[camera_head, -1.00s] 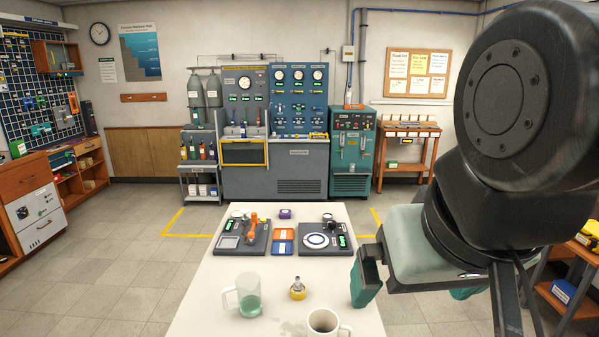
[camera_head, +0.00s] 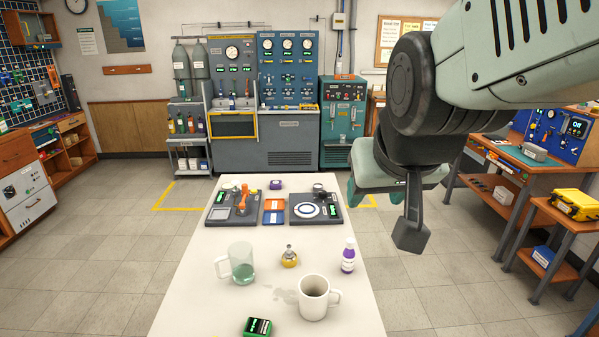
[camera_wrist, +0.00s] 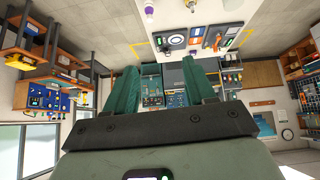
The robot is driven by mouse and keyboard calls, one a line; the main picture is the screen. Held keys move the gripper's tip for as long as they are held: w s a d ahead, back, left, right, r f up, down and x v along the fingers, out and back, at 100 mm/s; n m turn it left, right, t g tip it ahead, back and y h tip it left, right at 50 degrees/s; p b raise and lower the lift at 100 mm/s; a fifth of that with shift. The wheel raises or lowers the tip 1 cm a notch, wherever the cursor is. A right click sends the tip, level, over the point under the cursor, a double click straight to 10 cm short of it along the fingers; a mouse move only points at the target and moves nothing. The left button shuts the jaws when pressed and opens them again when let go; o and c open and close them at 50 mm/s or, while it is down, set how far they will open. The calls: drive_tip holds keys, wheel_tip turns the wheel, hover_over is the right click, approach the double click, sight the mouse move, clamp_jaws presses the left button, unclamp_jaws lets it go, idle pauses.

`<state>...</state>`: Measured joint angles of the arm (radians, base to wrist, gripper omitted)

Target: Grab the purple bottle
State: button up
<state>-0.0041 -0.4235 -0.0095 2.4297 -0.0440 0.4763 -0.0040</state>
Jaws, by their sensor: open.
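The purple bottle (camera_head: 348,258), with a white cap and a label, stands upright near the right edge of the white table (camera_head: 205,272). A small part of what appears to be the bottle (camera_wrist: 149,9) shows at the top edge of the wrist view. My gripper (camera_head: 374,196) is above and beyond the bottle, near the table's right side, and apart from it. In the wrist view, the two green fingers of my gripper (camera_wrist: 160,72) are spread with nothing between them.
A white mug (camera_head: 313,298), a brass-coloured flask (camera_head: 289,258) and a glass mug (camera_head: 241,263) stand near the bottle. A green device (camera_head: 257,327) lies at the front. Two dark panels, left (camera_head: 217,212) and right (camera_head: 330,220), lie farther back with small trays between them.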

drive_tip(key=w+d+f+t, duration=0.15)
drive_tip(key=w+f, duration=0.25)
drive_tip(key=w, duration=0.4)
drive_tip(key=w+d+f+t, duration=0.15)
drive_tip(key=w+f, duration=0.25)
drive_tip(key=w, duration=0.4)
drive_tip(key=t, duration=0.5)
hover_over(351, 244)
drive_tip(key=f+v, duration=0.1)
drive_tip(key=v, duration=0.3)
wheel_tip(351, 244, down, 18)
drive_tip(key=s+f+t, duration=0.2)
drive_tip(key=s+f, duration=0.3)
drive_tip(key=f, duration=0.4)
drive_tip(key=shift+y, duration=0.4)
drive_tip(key=w, duration=0.5)
drive_tip(key=shift+f, duration=0.1)
drive_tip(key=shift+w+d+r, duration=0.1)
drive_tip(key=shift+w, duration=1.25)
drive_tip(key=shift+w+r, duration=0.15)
drive_tip(key=shift+w, duration=1.15)
clamp_jaws()
